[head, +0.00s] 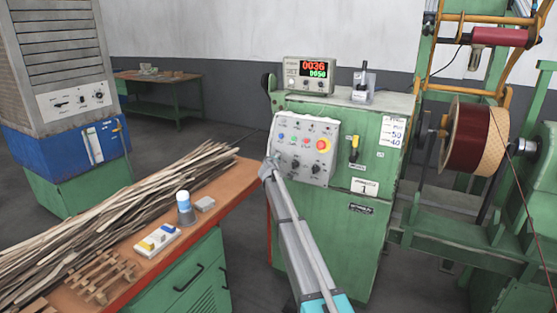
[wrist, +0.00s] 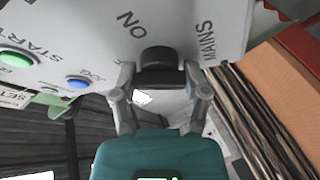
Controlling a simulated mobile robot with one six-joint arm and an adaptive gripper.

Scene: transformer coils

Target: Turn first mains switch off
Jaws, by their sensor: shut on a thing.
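The mains switch (wrist: 158,58) is a black rotary knob on a pale grey panel in the wrist view. Upside-down lettering reading ON and MAINS lies beside it. My gripper (wrist: 160,82) is shut on this knob, one finger at each side of its grip bar. In the head view my gripper (head: 271,163) is at the left edge of the control panel (head: 318,128) on the green machine. It hides the switch there, and I cannot tell which way the knob points.
A digital counter (head: 308,75) stands on the machine (head: 350,225). A workbench (head: 226,188) with wood strips is close on the left. A wire spool (head: 470,138) is at right.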

